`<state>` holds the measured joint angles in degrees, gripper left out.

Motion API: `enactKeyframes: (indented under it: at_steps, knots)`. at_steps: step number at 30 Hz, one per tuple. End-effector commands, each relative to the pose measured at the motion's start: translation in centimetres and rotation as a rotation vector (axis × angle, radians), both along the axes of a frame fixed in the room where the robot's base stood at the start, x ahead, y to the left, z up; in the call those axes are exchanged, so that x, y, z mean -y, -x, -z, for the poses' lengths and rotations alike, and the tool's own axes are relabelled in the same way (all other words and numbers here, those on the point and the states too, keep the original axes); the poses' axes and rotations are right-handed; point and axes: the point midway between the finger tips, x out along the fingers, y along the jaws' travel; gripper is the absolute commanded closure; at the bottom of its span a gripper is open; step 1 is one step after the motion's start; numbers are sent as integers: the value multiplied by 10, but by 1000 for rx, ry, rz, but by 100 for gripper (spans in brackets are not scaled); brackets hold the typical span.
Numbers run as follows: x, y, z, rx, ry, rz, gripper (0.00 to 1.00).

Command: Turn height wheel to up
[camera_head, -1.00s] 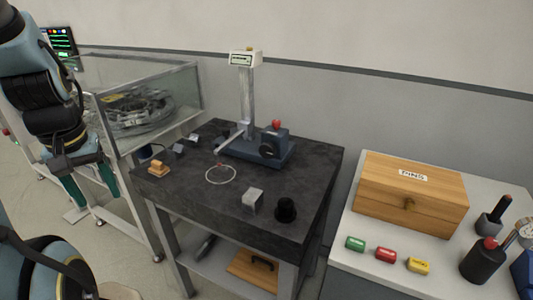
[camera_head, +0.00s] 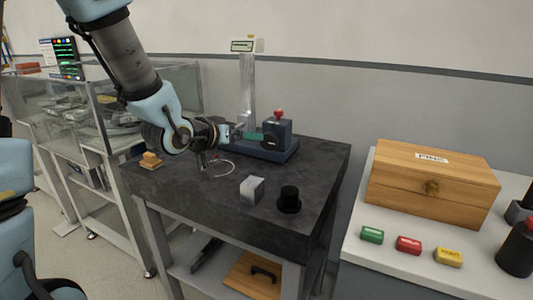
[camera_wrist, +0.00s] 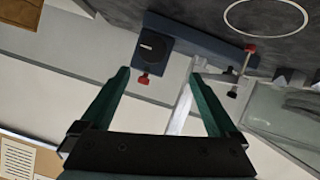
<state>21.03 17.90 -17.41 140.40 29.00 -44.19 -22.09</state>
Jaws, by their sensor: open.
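The height gauge stands at the back of the dark table, with a blue base (camera_head: 262,151), a pale upright column (camera_head: 248,90) and a display on top. The height wheel (camera_wrist: 152,46) is a dark round knob with a white mark on the gauge's block, seen in the wrist view. A red knob (camera_head: 279,113) sits on top of that block. My gripper (camera_head: 259,136) is open with green fingers, in front of the column and beside the block. In the wrist view, my open gripper (camera_wrist: 159,75) has nothing held between its fingers. In the head view the wheel is partly hidden by my gripper.
A thin ring (camera_head: 220,168), a grey block (camera_head: 252,190) and a black cylinder (camera_head: 289,199) are on the dark table. A wooden box (camera_head: 430,188) and several coloured pieces are on the right table. A glass-walled case (camera_head: 85,110) stands left.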

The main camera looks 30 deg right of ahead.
Motion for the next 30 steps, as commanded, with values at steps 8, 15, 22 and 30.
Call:
enactKeyframes:
  at_steps: [8, 15, 22, 30]
  knots:
    - [29, -2, 5, 3, 33, 29, 5]
    - [66, -22, 21, 3, 33, 27, 5]
    - [91, -35, 34, 4, 30, 25, 5]
    - [99, -40, 38, 5, 30, 23, 5]
